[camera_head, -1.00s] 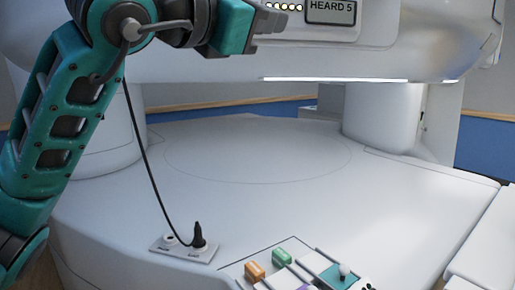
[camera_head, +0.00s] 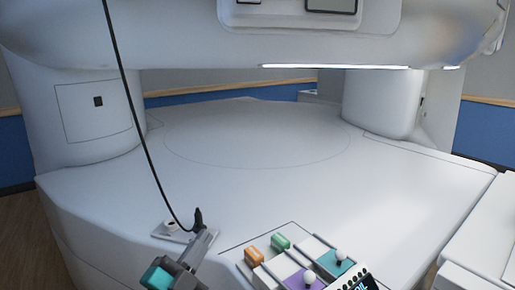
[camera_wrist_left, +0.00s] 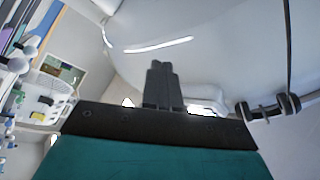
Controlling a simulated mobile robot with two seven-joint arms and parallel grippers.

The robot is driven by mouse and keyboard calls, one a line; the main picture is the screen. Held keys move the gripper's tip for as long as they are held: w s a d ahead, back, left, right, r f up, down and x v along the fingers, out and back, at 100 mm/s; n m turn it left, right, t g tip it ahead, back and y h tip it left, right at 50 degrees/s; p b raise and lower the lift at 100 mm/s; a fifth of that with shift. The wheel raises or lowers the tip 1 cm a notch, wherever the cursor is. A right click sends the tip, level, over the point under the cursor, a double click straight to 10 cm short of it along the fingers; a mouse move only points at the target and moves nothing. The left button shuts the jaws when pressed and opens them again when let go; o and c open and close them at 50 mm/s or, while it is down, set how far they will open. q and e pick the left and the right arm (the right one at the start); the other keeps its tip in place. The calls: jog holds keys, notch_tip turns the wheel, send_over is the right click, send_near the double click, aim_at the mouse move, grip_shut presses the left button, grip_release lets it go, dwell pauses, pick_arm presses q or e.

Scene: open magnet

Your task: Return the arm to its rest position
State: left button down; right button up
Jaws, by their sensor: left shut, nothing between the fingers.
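My left gripper (camera_head: 206,238) is low in the head view, left of the control panel. Its grey fingers are shut and empty, pointing up and right, with a teal part (camera_head: 157,278) behind them. In the left wrist view the dark fingers (camera_wrist_left: 163,78) are together with nothing between them. In the head view the gripper tip overlaps the socket plate (camera_head: 172,229) and the black plug (camera_head: 198,217); I cannot tell if it touches them. Most of my left arm is out of view. My right gripper is not in view.
The white magnet's lower pole (camera_head: 258,140) is bare. Its upper pole (camera_head: 200,45) hangs above, between side columns. A black cable (camera_head: 135,110) runs from the top to the plug. The control panel (camera_head: 300,265) has orange and green blocks and knobbed sliders.

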pick_arm(q)
jog(key=s+a+f+n+g+y, duration=0.2)
jog(key=s+f, duration=0.4)
jog(key=f, duration=0.3)
jog(key=s+a+f+n+g+y, duration=0.2)
jog(key=s+f+n+g, duration=0.2)
jog(key=f, duration=0.5)
jog(key=s+a+f+n+g+y, duration=0.2)
jog(key=s+a+f+n+g, duration=0.1)
jog(key=s+f+n, duration=0.3)
notch_tip(320, 180, down, 3)
jog(key=shift+s+f+y+p, duration=0.15)
jog(key=shift+s+y+p, duration=0.25)
jog(key=shift+s, duration=0.7)
